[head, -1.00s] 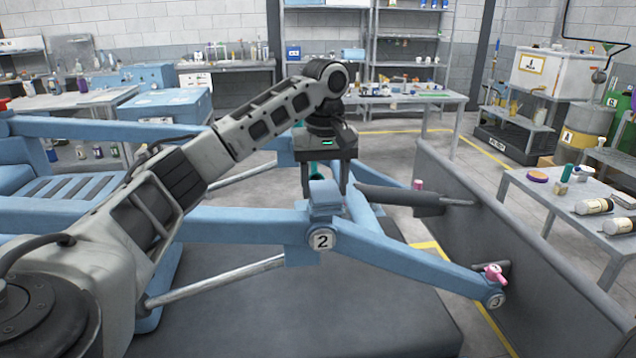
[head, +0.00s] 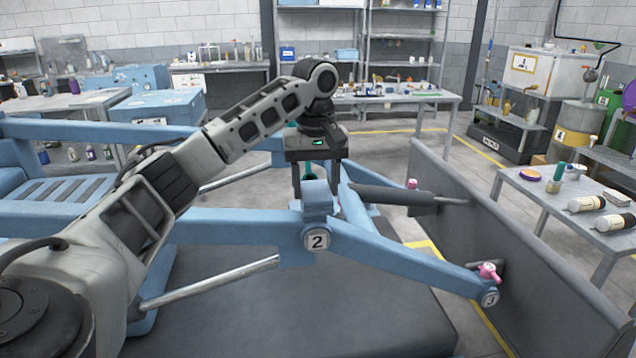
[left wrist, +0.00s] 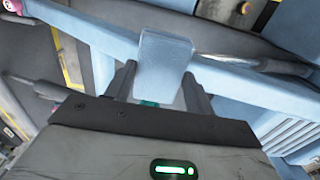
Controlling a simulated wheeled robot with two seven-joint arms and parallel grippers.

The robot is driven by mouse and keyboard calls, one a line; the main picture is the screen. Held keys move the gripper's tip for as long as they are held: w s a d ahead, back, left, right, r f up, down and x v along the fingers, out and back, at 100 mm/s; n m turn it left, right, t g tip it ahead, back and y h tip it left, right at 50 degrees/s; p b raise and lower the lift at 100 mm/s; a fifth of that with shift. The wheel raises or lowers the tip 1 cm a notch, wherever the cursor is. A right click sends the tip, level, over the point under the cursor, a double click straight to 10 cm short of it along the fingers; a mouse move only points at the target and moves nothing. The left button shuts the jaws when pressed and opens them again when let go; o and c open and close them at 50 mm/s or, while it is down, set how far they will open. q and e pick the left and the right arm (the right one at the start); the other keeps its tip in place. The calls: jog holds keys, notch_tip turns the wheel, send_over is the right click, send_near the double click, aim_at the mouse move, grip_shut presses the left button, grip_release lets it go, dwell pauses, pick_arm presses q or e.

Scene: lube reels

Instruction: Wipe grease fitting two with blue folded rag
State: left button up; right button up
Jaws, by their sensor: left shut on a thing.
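The blue folded rag (head: 317,196) is held between the fingers of my left gripper (head: 317,180), which points down over the joint marked 2 (head: 317,239). The rag is at the top of this joint on the blue arm frame; whether it touches cannot be told. In the left wrist view the rag (left wrist: 163,65) stands out between the two dark fingers of the left gripper (left wrist: 160,88). A bit of teal shows between the fingers. Grease fitting two itself is not visible; the rag and joint hide that spot. My right gripper is not in view.
A pink-capped fitting (head: 489,272) sits at the joint marked 3, and another pink cap (head: 412,184) is farther back. A dark grey panel (head: 480,225) stands to the right. A side table (head: 535,190) with bottles is beyond it. Blue frame bars surround my arm.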

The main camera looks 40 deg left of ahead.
pick_arm(q)
jog(key=shift+r, duration=3.55)
jog(key=s+d+f+m, duration=0.5)
jog(key=d+f, duration=0.3)
jog(key=d, duration=0.3)
jog(key=s+d+f+m, duration=0.4)
jog(key=d+f+m, duration=0.1)
jog(key=d+f, duration=0.4)
jog(key=shift+s+d+f, duration=0.2)
jog(key=shift+s+d, duration=0.15)
jog(key=shift+d, duration=0.9)
